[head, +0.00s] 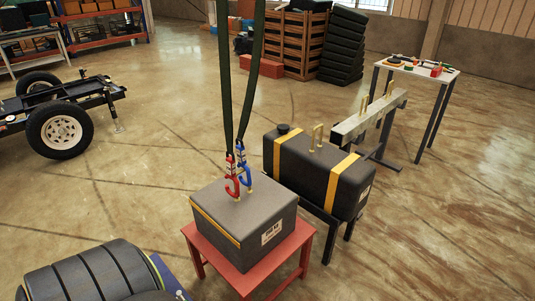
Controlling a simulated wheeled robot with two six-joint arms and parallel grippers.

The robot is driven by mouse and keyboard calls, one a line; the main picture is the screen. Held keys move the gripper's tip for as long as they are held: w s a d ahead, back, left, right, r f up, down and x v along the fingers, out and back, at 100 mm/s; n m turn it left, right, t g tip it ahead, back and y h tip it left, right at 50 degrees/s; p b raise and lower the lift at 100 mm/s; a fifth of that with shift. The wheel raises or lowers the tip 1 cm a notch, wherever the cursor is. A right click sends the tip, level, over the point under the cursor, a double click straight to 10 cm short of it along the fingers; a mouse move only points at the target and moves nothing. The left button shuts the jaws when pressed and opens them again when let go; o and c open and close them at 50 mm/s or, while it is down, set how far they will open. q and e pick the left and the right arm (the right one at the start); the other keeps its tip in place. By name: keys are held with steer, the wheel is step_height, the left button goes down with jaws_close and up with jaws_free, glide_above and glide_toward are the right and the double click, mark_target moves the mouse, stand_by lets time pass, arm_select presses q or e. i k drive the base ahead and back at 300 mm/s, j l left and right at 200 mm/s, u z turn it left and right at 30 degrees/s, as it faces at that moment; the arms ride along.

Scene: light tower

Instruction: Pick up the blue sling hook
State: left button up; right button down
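The blue sling hook (243,168) hangs at the lower end of a dark green sling strap, just above the grey box (245,210). A red sling hook (232,183) hangs close beside it on its left, on a second strap. Small brass-coloured eyes show on the box top by the hooks. I cannot tell whether either hook is engaged in an eye. The box has a yellow stripe and a white label, and stands on a red table (203,253). Neither of my grippers shows in the head view.
A dark tank (312,175) with yellow bands stands on a black frame behind the box, a grey beam (370,117) beyond it. A ribbed dark object (95,272) fills the lower left. A wheeled chassis (60,118) stands left. Floor at right is clear.

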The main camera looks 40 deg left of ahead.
mark_target(240, 149)
steer(key=i+u, duration=0.1)
steer(key=i, duration=0.4)
steer(key=i+l+u, duration=0.15)
steer(key=i, duration=0.4)
steer(key=i+u, duration=0.1)
steer(key=i, duration=0.4)
steer(key=l, duration=0.05)
